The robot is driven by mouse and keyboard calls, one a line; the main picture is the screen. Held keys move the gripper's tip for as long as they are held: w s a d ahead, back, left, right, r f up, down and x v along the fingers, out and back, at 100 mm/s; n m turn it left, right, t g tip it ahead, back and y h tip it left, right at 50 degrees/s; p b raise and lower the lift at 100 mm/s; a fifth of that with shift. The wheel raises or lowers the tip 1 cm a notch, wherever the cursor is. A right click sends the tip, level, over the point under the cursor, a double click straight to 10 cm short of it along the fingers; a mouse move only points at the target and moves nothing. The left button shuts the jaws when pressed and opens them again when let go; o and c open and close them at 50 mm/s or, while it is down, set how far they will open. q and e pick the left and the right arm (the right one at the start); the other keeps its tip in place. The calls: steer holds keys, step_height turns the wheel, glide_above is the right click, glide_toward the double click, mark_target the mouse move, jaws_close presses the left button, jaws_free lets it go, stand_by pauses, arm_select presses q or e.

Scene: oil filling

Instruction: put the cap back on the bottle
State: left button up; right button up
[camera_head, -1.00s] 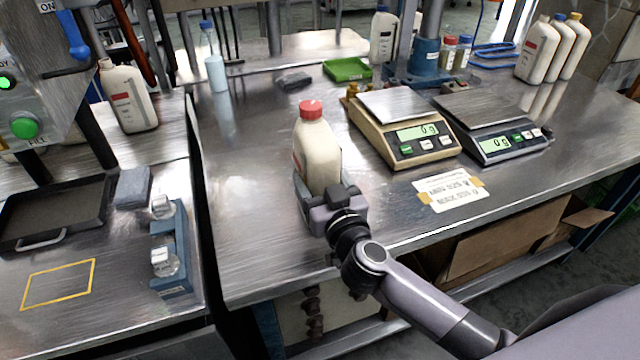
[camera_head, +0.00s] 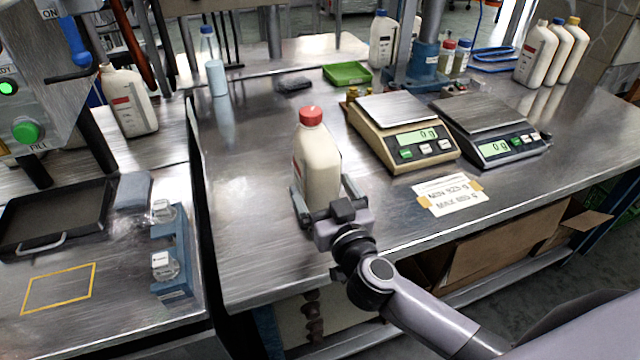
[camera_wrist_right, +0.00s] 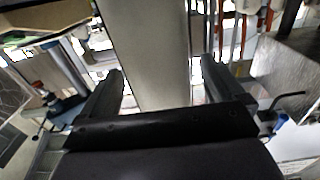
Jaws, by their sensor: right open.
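A cream bottle (camera_head: 317,165) with a red cap (camera_head: 311,115) on its neck stands upright on the metal table, left of the scales. Whether the cap is fully seated I cannot tell. My right gripper (camera_head: 322,196) is open at the bottle's lower part, its fingers on either side with gaps. In the right wrist view the pale bottle wall (camera_wrist_right: 150,55) rises between the two open fingers (camera_wrist_right: 162,85). My left gripper is not in view.
Two scales, one beige (camera_head: 405,135) and one dark (camera_head: 490,130), stand right of the bottle, with a taped paper label (camera_head: 449,194) in front. A green tray (camera_head: 347,73) lies behind. A gap separates the left bench with its blue rack (camera_head: 172,285).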

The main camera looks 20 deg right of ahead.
steer(key=s, duration=1)
steer(key=shift+d, duration=0.15)
steer(key=shift+r, duration=0.1)
steer(key=s+a+f+n+g+y, duration=0.35)
steer(key=s+f+y, duration=0.2)
steer(key=f, duration=0.35)
steer(key=s+d+f+g+h, duration=0.2)
steer(key=s+d+f, duration=0.1)
steer(key=f, duration=0.3)
steer(key=s+d+f+m+g+h, duration=0.1)
steer(key=s+d+f+g+h, duration=0.1)
steer(key=s+d+f, duration=0.1)
step_height(320, 180, down, 3)
steer(key=shift+d+r, duration=0.1)
steer(key=shift+d, duration=0.65)
steer(key=shift+m, duration=0.25)
